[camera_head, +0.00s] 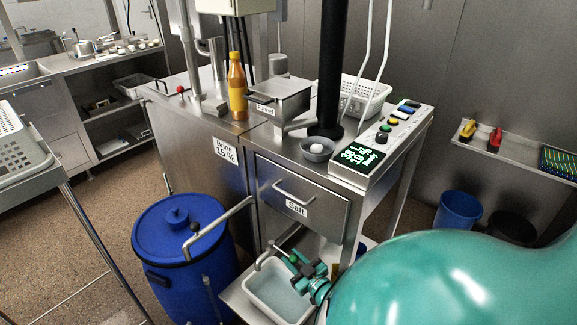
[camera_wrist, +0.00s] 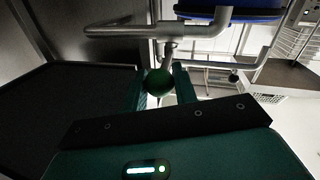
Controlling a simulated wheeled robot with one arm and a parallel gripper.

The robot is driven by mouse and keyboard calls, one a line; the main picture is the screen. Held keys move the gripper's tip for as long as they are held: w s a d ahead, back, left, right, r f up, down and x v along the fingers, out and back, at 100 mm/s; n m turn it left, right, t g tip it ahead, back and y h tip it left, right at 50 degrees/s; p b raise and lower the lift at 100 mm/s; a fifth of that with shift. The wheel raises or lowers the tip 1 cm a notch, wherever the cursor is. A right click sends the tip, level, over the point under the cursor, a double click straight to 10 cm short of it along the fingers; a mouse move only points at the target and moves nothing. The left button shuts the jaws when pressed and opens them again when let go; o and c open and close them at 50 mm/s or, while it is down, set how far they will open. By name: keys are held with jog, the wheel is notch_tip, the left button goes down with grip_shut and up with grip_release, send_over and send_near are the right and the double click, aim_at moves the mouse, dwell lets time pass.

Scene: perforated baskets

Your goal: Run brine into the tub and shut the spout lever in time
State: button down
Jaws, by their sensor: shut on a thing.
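The white tub (camera_head: 252,290) sits on a low shelf at the bottom centre of the head view, with pale bluish liquid showing inside. A bent metal spout (camera_head: 266,254) hangs over its back edge. My teal gripper (camera_head: 298,264) is beside the spout, above the tub's right side. It is shut on the green lever knob (camera_head: 293,258). In the wrist view the green knob (camera_wrist: 158,82) is between the two fingers, with metal pipes (camera_wrist: 135,31) beyond it. I cannot make out a stream from the spout or the exact liquid level.
A blue barrel (camera_head: 190,262) stands left of the tub, with a bent pipe (camera_head: 224,214) near it. The steel cabinet with a Salt drawer (camera_head: 302,205) rises behind the tub. A lit green display (camera_head: 358,154) and coloured buttons are on top. A bottle (camera_head: 237,88) stands further back.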

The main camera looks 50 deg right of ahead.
jog(key=shift+d+n+y, duration=0.2)
jog(key=shift+n+y, duration=0.1)
jog(key=shift+y, duration=0.2)
jog(key=c, duration=1.1)
grip_release()
jog(key=shift+c, duration=0.2)
